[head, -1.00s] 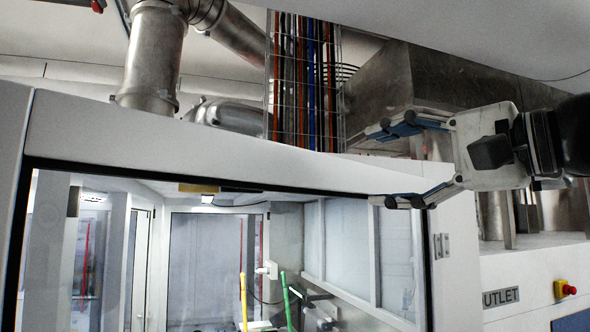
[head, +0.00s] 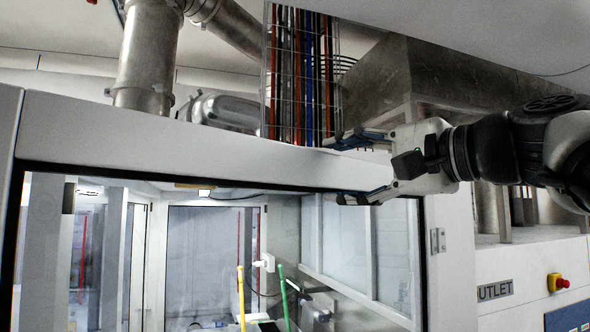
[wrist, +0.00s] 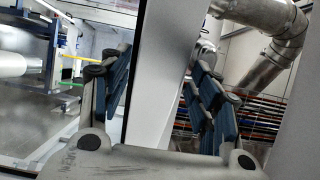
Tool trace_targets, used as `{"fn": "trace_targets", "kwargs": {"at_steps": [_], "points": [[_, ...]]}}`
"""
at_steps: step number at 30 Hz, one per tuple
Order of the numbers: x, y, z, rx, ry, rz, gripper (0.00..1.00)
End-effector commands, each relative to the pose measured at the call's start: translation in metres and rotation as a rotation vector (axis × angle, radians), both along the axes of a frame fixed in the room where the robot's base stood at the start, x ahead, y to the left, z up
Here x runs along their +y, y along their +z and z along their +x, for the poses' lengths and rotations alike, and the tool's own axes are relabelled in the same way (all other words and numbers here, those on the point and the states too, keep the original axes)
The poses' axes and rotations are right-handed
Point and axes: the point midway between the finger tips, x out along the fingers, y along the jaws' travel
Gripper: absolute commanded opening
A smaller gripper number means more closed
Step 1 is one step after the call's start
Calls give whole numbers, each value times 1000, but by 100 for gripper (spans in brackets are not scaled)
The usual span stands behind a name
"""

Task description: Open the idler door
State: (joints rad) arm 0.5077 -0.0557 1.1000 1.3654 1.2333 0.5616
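A large window with a black seal sits in a white frame (head: 180,138), likely the idler door. No handle can be made out. My gripper (head: 340,168) is open and empty, its fingers one above the other, in front of the upper frame bar. In the wrist view my gripper (wrist: 160,65) has its blue-padded fingers either side of the white frame bar (wrist: 165,75). I cannot tell whether they touch it. The door looks shut.
Above the frame are metal ducts (head: 150,55) and a caged run of coloured cables (head: 300,75). Yellow and green rods (head: 241,295) show behind the glass.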

Motion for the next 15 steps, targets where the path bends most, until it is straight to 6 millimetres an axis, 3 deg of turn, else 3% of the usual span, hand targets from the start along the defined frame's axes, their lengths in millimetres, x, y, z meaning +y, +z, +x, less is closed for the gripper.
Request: {"fn": "trace_targets", "kwargs": {"at_steps": [15], "points": [[0,0,0,1,0,-1,19]]}}
